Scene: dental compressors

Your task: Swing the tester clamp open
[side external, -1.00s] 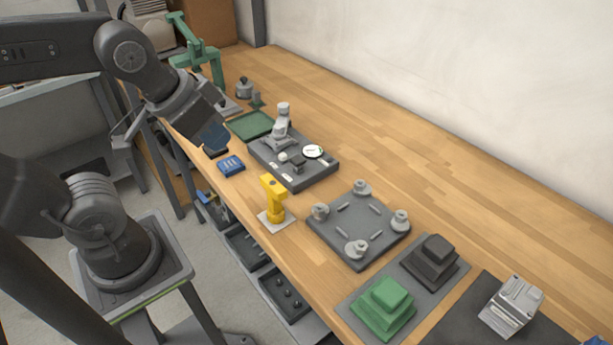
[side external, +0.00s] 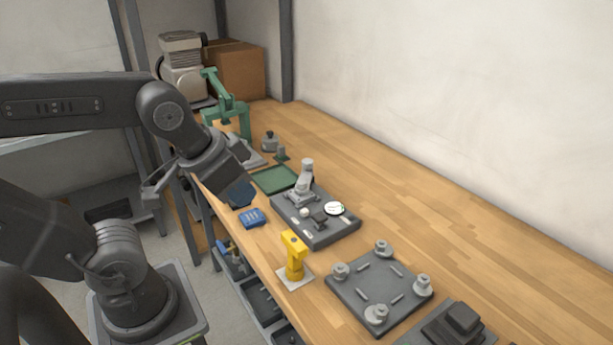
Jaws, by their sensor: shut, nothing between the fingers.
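The tester (side external: 315,222) is a dark grey base on the bench in the middle of the side external view. A light grey upright clamp (side external: 303,183) stands on its far left part. A round white dial (side external: 335,209) lies on its right side. I cannot tell the clamp's exact position from here.
A blue block (side external: 252,218) and a yellow post (side external: 294,256) stand near the front edge. A green tray (side external: 274,179) and a green press (side external: 228,102) are behind. A grey plate with knobs (side external: 379,291) lies to the right.

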